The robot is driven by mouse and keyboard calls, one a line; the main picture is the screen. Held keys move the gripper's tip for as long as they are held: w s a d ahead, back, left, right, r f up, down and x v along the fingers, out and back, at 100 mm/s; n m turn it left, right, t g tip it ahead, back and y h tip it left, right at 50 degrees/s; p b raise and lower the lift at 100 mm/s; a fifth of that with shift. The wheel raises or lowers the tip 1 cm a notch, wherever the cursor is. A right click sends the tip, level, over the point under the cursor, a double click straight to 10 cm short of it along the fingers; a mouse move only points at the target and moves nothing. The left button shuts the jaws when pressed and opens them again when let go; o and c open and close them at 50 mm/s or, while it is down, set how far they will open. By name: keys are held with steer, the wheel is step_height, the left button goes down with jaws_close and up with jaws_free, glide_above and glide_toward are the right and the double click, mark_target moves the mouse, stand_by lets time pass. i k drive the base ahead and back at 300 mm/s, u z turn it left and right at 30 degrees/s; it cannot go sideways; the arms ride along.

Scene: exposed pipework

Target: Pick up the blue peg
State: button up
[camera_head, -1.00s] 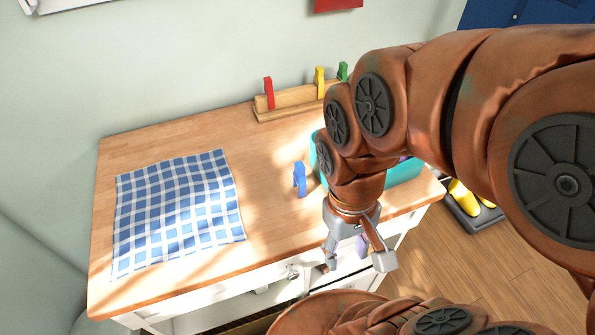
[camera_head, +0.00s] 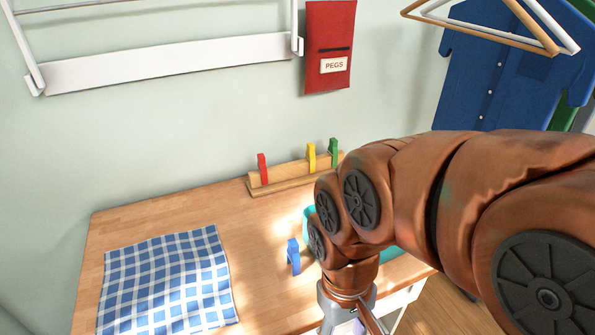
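The blue peg (camera_head: 293,256) stands upright on the wooden table (camera_head: 190,217), near the middle and to the left of my arm. My gripper (camera_head: 347,325) is at the bottom edge of the view, to the right of the peg and apart from it. Its fingertips are cut off by the frame, so its opening is hidden. Part of a teal container (camera_head: 308,217) shows behind my arm, which hides most of it.
A wooden rail (camera_head: 289,174) at the table's back holds red (camera_head: 262,168), yellow (camera_head: 311,157) and green (camera_head: 333,152) pegs. A blue checked cloth (camera_head: 167,286) lies at left. A red PEGS bag (camera_head: 329,45) and a white wall rack (camera_head: 170,60) hang above.

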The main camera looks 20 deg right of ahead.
mark_target(293, 255)
steer(key=k, duration=0.5)
steer(key=z, duration=2.5)
steer(key=k, duration=1.25)
steer(key=u, duration=2.5)
steer(key=i, duration=0.45)
steer(key=u, duration=0.05)
